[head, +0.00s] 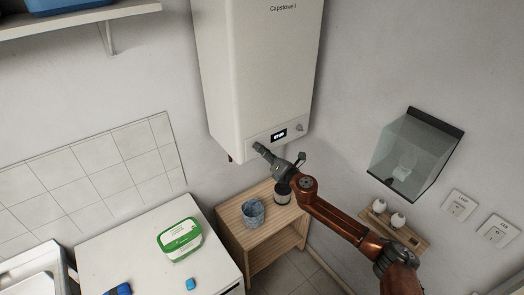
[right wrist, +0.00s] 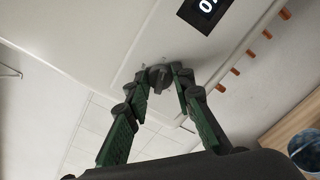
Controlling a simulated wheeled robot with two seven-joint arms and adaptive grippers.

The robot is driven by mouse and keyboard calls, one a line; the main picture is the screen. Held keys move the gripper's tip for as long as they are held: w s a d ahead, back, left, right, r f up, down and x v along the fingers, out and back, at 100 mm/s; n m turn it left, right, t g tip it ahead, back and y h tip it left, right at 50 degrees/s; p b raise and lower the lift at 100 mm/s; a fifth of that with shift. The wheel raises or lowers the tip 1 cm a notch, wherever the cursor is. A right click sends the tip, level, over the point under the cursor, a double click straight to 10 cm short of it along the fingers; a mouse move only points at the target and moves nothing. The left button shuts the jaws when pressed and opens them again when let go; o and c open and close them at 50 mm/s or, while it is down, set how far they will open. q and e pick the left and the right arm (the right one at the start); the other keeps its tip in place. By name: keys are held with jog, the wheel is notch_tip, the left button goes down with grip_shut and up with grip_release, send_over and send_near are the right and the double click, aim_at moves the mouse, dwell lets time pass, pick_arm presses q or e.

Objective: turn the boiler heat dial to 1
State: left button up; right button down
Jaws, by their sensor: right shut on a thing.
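The white boiler (head: 262,70) hangs on the wall, with a small dark display (head: 279,134) low on its front. A small grey dial (head: 299,127) sits right of the display. My right gripper (head: 259,148) is at the boiler's lower front, left of the display. In the right wrist view its green-padded fingers (right wrist: 164,80) are shut on a dark grey dial (right wrist: 160,76), one finger on each side. The display (right wrist: 205,10) is partly cut off there. In the head view the held dial is hidden by the gripper. Its setting cannot be read. My left gripper is not in view.
Copper pipe stubs (right wrist: 235,71) stick out along the boiler's underside. Below, a wooden shelf unit (head: 236,226) carries a blue-grey cup (head: 252,213) and a dark jar (head: 282,194). A white-and-green box (head: 180,238) is on the white worktop (head: 135,245). A clear wall case (head: 412,155) hangs at right.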

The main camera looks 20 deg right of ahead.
jog(key=shift+f+n, duration=0.1)
jog(key=shift+n, duration=0.2)
jog(key=c, duration=1.7)
grip_release()
jog(key=shift+o, duration=0.2)
jog(key=v, duration=1.2)
